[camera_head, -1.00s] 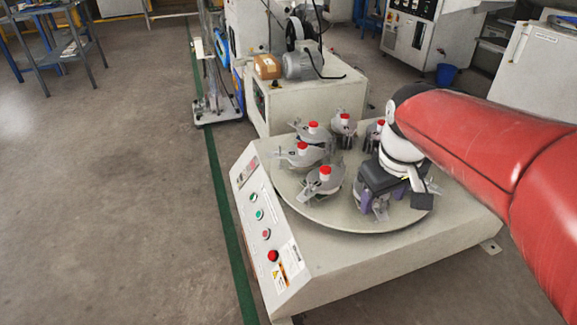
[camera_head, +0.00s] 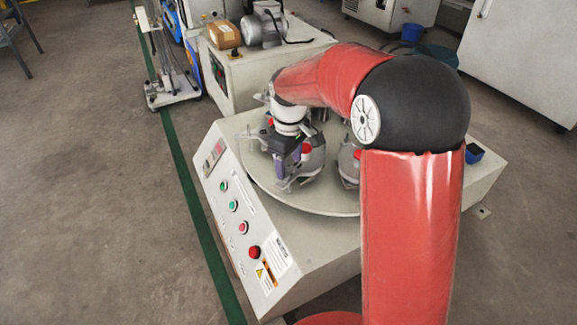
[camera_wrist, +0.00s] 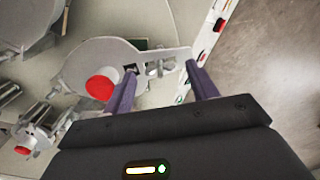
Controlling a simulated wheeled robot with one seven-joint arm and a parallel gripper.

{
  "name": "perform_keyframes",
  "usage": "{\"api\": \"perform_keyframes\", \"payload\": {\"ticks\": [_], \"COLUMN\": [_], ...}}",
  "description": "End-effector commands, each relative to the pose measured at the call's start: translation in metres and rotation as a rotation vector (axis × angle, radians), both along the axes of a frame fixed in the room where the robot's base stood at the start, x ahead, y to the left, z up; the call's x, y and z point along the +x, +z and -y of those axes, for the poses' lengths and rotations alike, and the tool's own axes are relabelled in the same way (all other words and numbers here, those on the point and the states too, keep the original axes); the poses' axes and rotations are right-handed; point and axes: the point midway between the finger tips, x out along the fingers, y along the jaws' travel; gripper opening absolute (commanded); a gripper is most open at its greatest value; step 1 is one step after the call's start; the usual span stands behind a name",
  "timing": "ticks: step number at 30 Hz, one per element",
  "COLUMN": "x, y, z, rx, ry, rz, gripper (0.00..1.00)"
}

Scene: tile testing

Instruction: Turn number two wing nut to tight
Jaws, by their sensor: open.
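In the wrist view a grey metal holder with a red knob (camera_wrist: 100,88) has an arm reaching right. A small metal wing nut (camera_wrist: 158,68) sits on that arm, between the tips of my open gripper (camera_wrist: 160,70). The purple fingers are on either side of it; I cannot tell if they touch it. No number is readable. In the head view my gripper (camera_head: 278,176) is over the left front of the round turntable (camera_head: 320,205), close to a holder with a red knob (camera_head: 306,148). My arm hides much of the turntable.
The control panel (camera_head: 238,213), with several coloured buttons, slopes along the machine's left side. Other holders stand close by; one red knob (camera_wrist: 22,150) shows at lower left in the wrist view. A motor (camera_head: 264,27) stands behind. Open floor lies to the left.

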Motion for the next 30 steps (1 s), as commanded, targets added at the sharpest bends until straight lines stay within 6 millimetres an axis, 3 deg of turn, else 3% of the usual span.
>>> {"api": "perform_keyframes", "payload": {"ticks": [3,12,22,30], "x": [-0.0002,-0.0001,-0.0002,-0.0003], "y": [-0.0095,-0.0112,-0.0111,-0.0103], "z": [0.0001,0.0002,0.0001,0.0], "rx": [0.0,0.0,0.001,0.0], "ry": [0.0,-0.001,-0.001,-0.025], "rz": [0.0,0.001,0.001,0.0], "gripper": [0.58,0.58,0.15,0.14]}}
